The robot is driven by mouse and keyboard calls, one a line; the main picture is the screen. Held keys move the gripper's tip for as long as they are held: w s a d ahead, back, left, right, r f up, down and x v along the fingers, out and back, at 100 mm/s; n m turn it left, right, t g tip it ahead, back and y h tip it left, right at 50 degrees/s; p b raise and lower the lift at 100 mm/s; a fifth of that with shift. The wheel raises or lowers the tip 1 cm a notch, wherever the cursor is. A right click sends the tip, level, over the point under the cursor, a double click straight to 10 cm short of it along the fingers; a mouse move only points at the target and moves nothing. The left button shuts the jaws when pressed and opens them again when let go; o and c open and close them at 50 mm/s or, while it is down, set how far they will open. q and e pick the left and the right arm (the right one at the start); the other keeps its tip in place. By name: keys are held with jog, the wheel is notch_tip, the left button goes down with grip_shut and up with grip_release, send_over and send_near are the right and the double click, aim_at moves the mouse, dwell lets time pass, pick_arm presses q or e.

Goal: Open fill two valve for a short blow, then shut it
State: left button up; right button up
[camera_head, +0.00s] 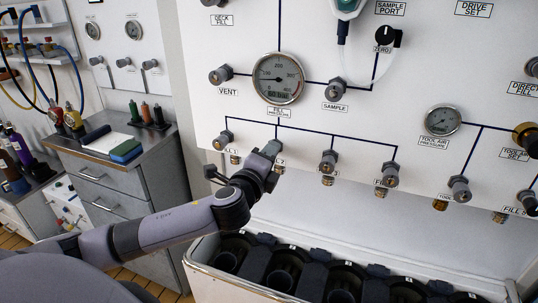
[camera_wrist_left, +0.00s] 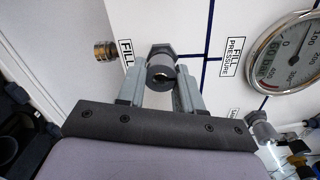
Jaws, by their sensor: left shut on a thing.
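My left gripper (camera_head: 268,152) is at the fill two valve on the white panel, and its fingers hide most of that valve in the head view. In the left wrist view the fill two valve knob (camera_wrist_left: 161,68) is a grey cylinder between the two fingers of my left gripper (camera_wrist_left: 160,88), which are shut on it. How far the knob is turned cannot be told. The fill pressure gauge (camera_head: 278,78) is above it in the head view and also shows in the left wrist view (camera_wrist_left: 285,52). My right gripper is not in view.
The fill one valve (camera_head: 222,141) is close on the left, and another fill valve (camera_head: 328,161) is to the right. The panel's brass outlets hang below the valves. A bin with black cylinder holders (camera_head: 225,288) stands below; a grey cabinet (camera_head: 130,180) is left.

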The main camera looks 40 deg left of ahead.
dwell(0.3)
pick_arm(q)
jog(key=o, duration=1)
jog(key=shift+d, duration=0.1)
jog(key=b+v, duration=0.1)
jog(key=v, duration=0.6)
jog(key=s+d+f+n+g+h, duration=0.2)
jog(key=d+f, duration=0.1)
jog(key=f, duration=0.4)
jog(key=s+d+f+n+g+h, duration=0.1)
jog(key=s+d+f+n, duration=0.1)
jog(key=f, duration=0.4)
jog(key=s+d+f+n+g+h, duration=0.2)
jog(key=s+d+f+n, duration=0.1)
jog(key=f, duration=0.4)
jog(key=s+d+f+n, duration=0.1)
jog(key=s+f+n, duration=0.2)
jog(key=s+d+f+n+g+h, duration=0.1)
jog(key=s+f+n, duration=0.2)
jog(key=s+f, duration=0.1)
jog(key=s+d+f+n, duration=0.2)
jog(key=s+f+n, duration=0.1)
jog(key=s, duration=0.1)
jog(key=shift+s+f, duration=0.2)
jog(key=shift+f, duration=0.2)
